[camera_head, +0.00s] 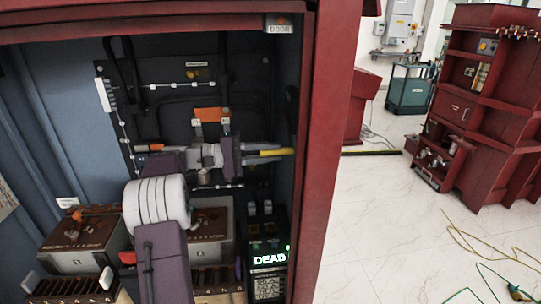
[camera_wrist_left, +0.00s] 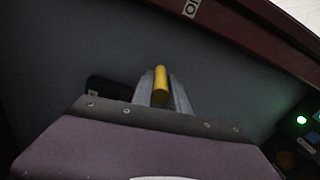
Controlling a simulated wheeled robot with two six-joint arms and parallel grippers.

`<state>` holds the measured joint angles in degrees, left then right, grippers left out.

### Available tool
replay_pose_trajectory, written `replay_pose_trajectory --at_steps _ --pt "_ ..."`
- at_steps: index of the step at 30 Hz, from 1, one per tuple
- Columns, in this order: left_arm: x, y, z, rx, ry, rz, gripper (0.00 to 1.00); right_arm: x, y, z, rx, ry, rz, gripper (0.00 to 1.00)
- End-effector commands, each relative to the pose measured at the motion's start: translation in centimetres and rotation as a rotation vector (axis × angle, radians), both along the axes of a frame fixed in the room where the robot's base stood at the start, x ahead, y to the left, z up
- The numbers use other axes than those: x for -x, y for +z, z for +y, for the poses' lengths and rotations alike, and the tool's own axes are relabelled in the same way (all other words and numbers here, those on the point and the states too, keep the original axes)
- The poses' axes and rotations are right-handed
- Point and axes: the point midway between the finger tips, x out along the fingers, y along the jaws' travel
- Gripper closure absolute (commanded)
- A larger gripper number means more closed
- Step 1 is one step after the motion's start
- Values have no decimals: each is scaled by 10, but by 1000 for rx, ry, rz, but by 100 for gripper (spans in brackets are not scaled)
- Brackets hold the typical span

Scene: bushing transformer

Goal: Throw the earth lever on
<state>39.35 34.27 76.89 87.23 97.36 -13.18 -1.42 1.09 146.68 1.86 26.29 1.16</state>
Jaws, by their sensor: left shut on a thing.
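The earth lever shows as a yellow handle (camera_head: 281,152) inside the red cabinet, near its right inner wall, pointing to the right. My left gripper (camera_head: 262,153) is shut on this handle, with the handle's end sticking out beyond the fingers. In the left wrist view the yellow handle (camera_wrist_left: 161,84) lies between the two grey fingers (camera_wrist_left: 160,98). The lever's base and pivot are hidden behind my gripper and wrist. My right gripper is in neither view.
The red door frame (camera_head: 330,150) stands close to the right of the handle. A panel unit with a lit "DEAD" display (camera_head: 270,260) is below. An orange part (camera_head: 211,114) is above my wrist. Brown-topped boxes (camera_head: 85,240) stand at lower left. Open floor lies outside, right.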

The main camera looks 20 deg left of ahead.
Motion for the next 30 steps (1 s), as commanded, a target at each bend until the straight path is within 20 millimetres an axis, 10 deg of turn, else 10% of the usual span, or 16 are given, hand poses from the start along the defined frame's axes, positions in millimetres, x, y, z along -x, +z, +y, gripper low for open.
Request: replay_pose_trajectory --at_steps 13,14,16,30 --pt "-1 -4 0 -4 -1 0 100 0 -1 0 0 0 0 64" --pt "-1 -4 0 -5 -1 1 72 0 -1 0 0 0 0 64" --pt "-1 -4 0 -4 -1 0 59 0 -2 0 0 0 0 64" --pt "15 -2 27 -4 5 -2 59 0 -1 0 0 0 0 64"
